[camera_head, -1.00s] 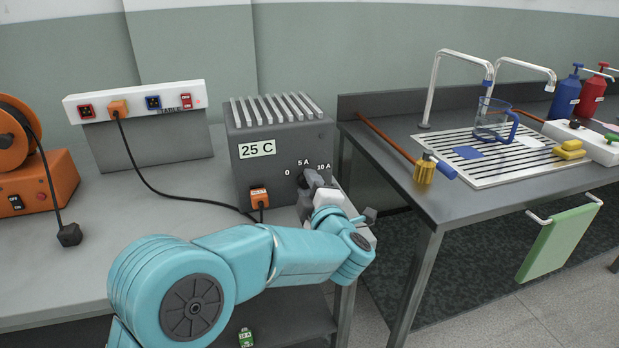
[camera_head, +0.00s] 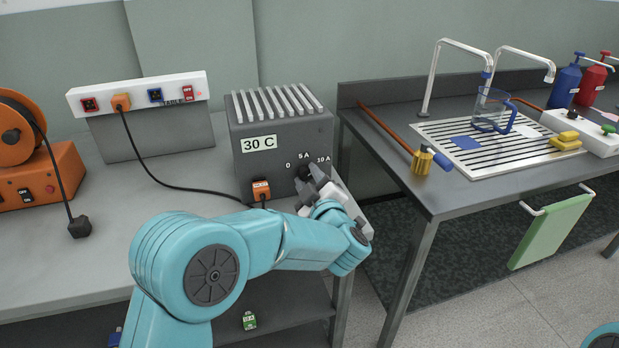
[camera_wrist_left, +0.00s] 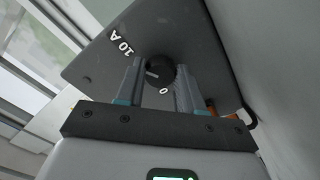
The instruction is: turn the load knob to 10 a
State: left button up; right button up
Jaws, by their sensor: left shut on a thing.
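The load knob (camera_head: 304,172) is a small dark dial on the front of the grey load box (camera_head: 245,170), below the labels 0, 5 A and 10 A. My left gripper (camera_head: 309,180) is at the front panel, shut on the knob, partly covering it. In the left wrist view the round black knob (camera_wrist_left: 159,69) sits between the two fingers, with a pale mark on its left side. The 10 A label lies to its upper left and the 0 just below it; the 5 A label is not visible there. My right gripper is out of view.
The box display (camera_head: 258,143) reads 30 C. An orange plug (camera_head: 261,191) with a black cable sits left of the knob. A socket strip (camera_head: 140,96) stands behind. A gap separates this bench from the sink bench (camera_head: 420,195) at right.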

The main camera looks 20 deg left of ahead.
pick_arm(q)
jog(key=o, duration=1)
jog(key=shift+o, duration=0.2)
jog(key=v, duration=1.6)
jog(key=shift+d, duration=0.15)
jog(key=shift+s, duration=0.1)
